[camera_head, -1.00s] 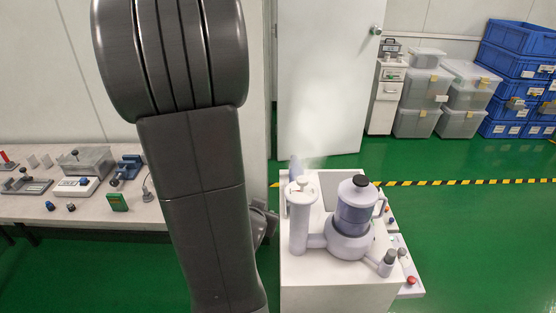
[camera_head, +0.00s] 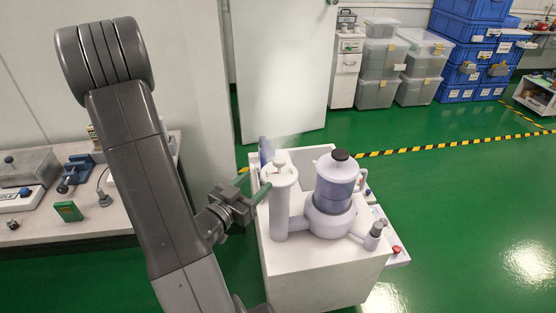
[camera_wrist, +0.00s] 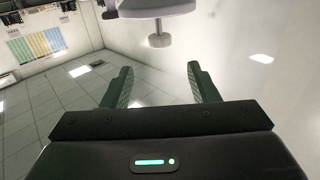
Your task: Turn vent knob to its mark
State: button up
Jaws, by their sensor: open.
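A white machine stands on a white cart. In the head view its upright white column (camera_head: 280,205) at left carries a small pale knob (camera_head: 282,163) on a stem, seemingly the vent knob; a faint haze hangs above it. My gripper (camera_head: 252,187) is left of the column top, its green fingers apart and empty, pointing toward it. In the wrist view my gripper (camera_wrist: 160,70) is open, and the pale knob (camera_wrist: 159,40) shows beyond and between the fingertips, apart from them. I cannot make out a mark or the knob's angle.
A blue-grey vessel (camera_head: 334,185) with a black cap stands right of the column. A grey-topped post (camera_head: 376,230) and a red button (camera_head: 396,249) are at the cart's right. A bench (camera_head: 85,225) with devices lies left. Green floor is free at right.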

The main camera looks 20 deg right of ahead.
aim_at(275, 164)
jog(key=p+x, duration=0.1)
jog(key=x, duration=1.1)
jog(key=shift+a, duration=0.1)
jog(key=c, duration=0.9)
